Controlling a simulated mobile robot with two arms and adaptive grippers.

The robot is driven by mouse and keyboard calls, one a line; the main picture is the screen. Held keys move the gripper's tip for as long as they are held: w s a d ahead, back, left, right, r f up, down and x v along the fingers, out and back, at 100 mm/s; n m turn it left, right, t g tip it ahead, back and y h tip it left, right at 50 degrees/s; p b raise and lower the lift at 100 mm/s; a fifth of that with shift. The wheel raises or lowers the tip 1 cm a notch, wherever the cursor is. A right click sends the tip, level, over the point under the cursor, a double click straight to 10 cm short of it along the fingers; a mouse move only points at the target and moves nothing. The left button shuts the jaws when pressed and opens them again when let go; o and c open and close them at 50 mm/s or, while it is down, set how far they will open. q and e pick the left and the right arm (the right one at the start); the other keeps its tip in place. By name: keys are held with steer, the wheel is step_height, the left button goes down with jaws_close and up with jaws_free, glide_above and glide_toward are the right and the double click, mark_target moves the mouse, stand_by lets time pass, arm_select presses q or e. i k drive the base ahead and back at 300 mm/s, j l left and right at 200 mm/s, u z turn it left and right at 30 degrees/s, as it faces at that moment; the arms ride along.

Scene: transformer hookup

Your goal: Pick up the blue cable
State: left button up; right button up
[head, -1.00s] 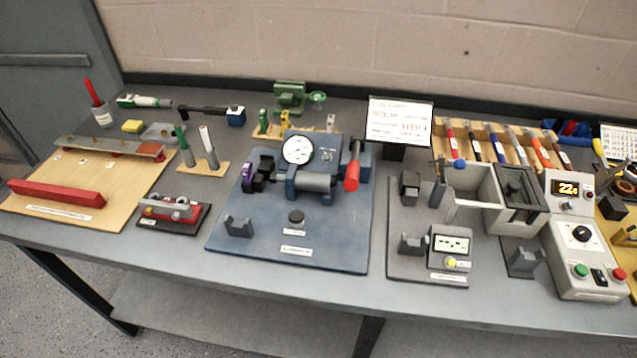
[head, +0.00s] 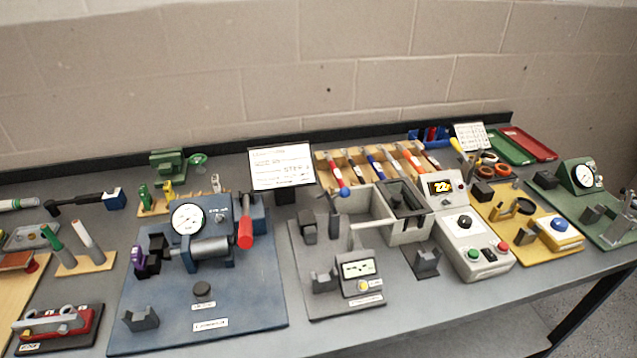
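Several short cable-like rods with coloured sleeves lie side by side in a light wooden rack (head: 321,157) at the back of the bench, right of the white sign. One of them, around the middle, has a blue sleeve and looks like the blue cable (head: 375,167). Neither of my grippers is in the head view, and nothing is seen touching the cable.
In front of the rack stand an open grey tank (head: 367,236) and a control box (head: 470,249) with a lit display. A blue press plate (head: 245,298) with a gauge lies left. A blue and red item (head: 430,134) sits behind. Green and red trays (head: 511,147) are at the far right.

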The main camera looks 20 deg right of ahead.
mark_target(378, 170)
steer(key=l+z, duration=0.1)
steer(key=z, duration=0.25)
steer(key=k+l+z, duration=0.1)
steer(key=z, duration=0.25)
steer(key=l+z, duration=0.15)
steer(key=z, duration=0.2)
steer(key=k, duration=0.05)
